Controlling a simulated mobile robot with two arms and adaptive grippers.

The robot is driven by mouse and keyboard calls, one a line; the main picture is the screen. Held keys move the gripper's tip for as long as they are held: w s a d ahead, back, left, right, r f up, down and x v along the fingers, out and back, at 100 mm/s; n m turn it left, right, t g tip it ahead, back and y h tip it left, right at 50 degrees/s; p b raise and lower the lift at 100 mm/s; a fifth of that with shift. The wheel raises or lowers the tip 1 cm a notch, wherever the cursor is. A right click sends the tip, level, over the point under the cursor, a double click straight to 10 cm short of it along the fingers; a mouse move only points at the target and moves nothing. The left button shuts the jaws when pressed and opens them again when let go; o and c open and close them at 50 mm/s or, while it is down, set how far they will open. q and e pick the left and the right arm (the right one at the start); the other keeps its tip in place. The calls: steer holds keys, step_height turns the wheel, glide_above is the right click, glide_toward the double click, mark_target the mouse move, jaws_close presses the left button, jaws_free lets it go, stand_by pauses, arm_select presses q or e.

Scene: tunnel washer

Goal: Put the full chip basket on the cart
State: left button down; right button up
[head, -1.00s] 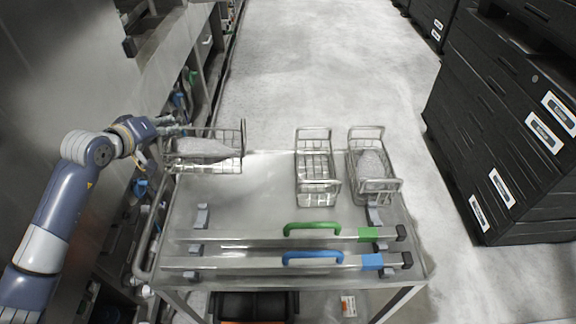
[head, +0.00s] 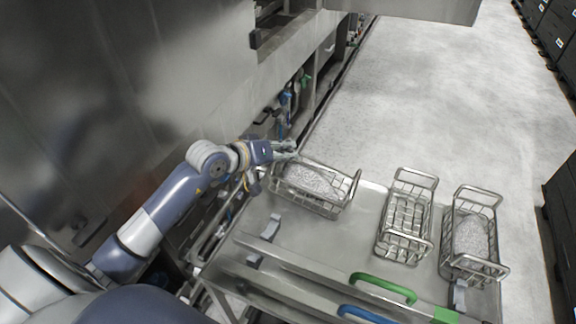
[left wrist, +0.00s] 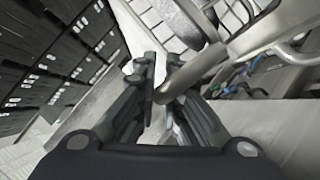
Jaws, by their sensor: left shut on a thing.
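A wire basket full of grey chips (head: 312,207) is at the far left corner of the metal cart (head: 325,250). My left gripper (head: 287,150) is shut on the basket's left end handle. In the left wrist view, the fingers (left wrist: 168,88) close on a metal bar of that handle (left wrist: 192,70). The basket looks roughly level over the cart top; I cannot tell whether it touches the surface. My right gripper is not in view.
An empty wire basket (head: 403,228) stands mid-cart, with another chip-filled basket (head: 469,262) to its right. Bars with a green handle (head: 383,287) and a blue handle (head: 372,314) lie along the near side. A large metal machine (head: 130,90) borders the left.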

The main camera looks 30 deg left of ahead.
mark_target(298, 160)
arm_select(q)
step_height(298, 160, down, 4)
steer(key=shift+s+r+b, duration=0.1)
steer(key=shift+r+b, duration=0.15)
steer(key=shift+b, duration=0.6)
steer(key=shift+f, duration=0.15)
steer(key=c, duration=2.1)
jaws_free()
steer(key=shift+c, duration=0.2)
steer(key=o, duration=0.4)
steer(key=shift+o, duration=0.2)
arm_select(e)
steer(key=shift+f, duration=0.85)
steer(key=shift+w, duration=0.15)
arm_select(q)
steer(key=shift+s+a+r, duration=0.15)
steer(key=shift+s+r, duration=0.05)
steer(key=shift+s, duration=0.1)
steer(key=p+v, duration=0.1)
steer(key=v, duration=1)
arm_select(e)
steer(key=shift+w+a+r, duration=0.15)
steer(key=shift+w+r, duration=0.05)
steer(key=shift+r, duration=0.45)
